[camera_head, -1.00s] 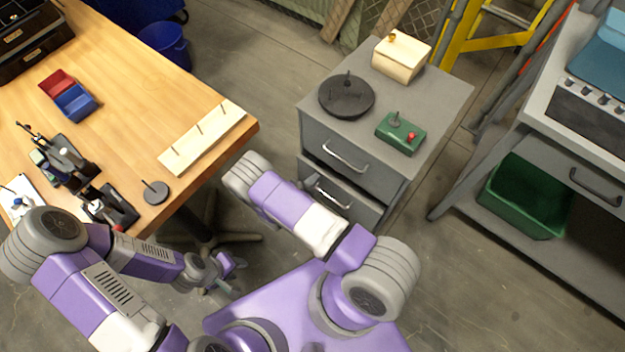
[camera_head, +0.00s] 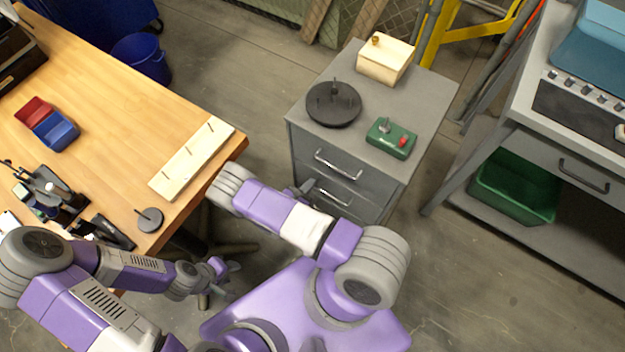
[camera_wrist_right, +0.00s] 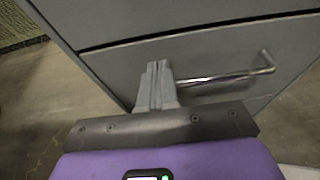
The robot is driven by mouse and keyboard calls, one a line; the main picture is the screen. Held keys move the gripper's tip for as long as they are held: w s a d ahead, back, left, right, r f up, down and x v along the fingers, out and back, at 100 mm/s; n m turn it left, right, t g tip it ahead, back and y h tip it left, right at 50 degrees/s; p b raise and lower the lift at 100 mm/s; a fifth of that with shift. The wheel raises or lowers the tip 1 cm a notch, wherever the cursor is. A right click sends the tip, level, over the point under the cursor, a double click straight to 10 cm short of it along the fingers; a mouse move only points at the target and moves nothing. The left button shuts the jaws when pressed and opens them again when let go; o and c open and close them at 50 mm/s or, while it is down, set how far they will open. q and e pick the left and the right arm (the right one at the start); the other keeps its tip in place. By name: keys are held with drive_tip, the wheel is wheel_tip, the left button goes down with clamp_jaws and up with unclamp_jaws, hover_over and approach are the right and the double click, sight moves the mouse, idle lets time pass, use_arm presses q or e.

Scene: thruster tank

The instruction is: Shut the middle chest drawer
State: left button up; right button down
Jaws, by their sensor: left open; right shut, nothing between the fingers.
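The grey chest of drawers (camera_head: 375,139) stands right of the wooden table. Its middle drawer (camera_head: 352,202) is the front with a bar handle (camera_head: 334,197) below the top drawer's handle. This front looks flush or nearly flush with the top drawer; a small remaining gap is hard to judge. My right gripper (camera_head: 305,188) is shut and empty at the left part of that front. In the right wrist view its closed fingers (camera_wrist_right: 157,85) point at the grey front (camera_wrist_right: 215,62), beside the bar handle's left end. My left gripper (camera_head: 230,270) is open and empty, low beside the table.
On the chest top are a black round dish (camera_head: 333,104), a green box (camera_head: 391,138) and a cream box (camera_head: 386,60). The wooden table (camera_head: 130,110) lies left. A grey workbench (camera_head: 560,155) with a green bin (camera_head: 515,187) stands right. Floor is clear between chest and workbench.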

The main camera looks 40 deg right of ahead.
drive_tip(key=p+v, duration=0.2)
drive_tip(key=v, duration=0.9)
drive_tip(key=shift+a+f, duration=0.2)
drive_tip(key=shift+a, duration=0.15)
drive_tip(key=shift+s, duration=0.1)
drive_tip(key=s+m+g+y+p, duration=0.3)
drive_tip(key=s+m+g+y, duration=0.4)
drive_tip(key=s+g, duration=0.5)
drive_tip(key=s+a+r+m+t+y+p, duration=0.1)
drive_tip(key=s+a+r+m+y+p, duration=0.1)
drive_tip(key=a+r+m+y, duration=0.55)
drive_tip(key=w+r+m+t+y, duration=0.3)
drive_tip(key=w+m+t, duration=0.3)
drive_tip(key=m, duration=0.4)
drive_tip(key=shift+d+r+p, duration=0.15)
drive_tip(key=shift+d+p, duration=0.15)
drive_tip(key=shift+p, duration=0.15)
drive_tip(key=shift+m, duration=0.25)
